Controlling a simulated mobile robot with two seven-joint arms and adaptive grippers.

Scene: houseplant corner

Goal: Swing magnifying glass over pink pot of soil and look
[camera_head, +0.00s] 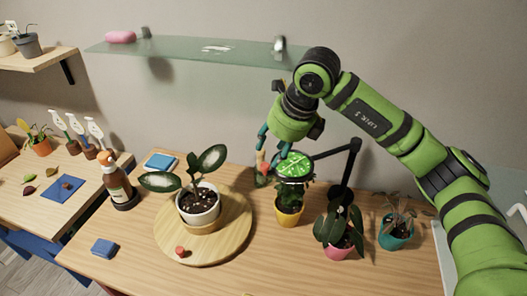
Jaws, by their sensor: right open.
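The magnifying glass (294,167) is a round lens with a dark rim on a jointed black arm and a post (349,170). The lens hangs over the plant in the yellow pot (288,214), and green leaves show through it. The pink pot (338,251) stands to the right and nearer, with a broad-leaved plant that hides most of its soil. The lens is not over it. My right gripper (269,162) is open, pointing down just left of the lens rim. I cannot tell whether it touches the rim. My left gripper is out of view.
A white pot (199,209) with a plant stands on a round wooden board (240,226). A teal pot (395,237) is right of the pink pot. A brown bottle (117,184) stands at left. A glass shelf (200,48) crosses the wall above.

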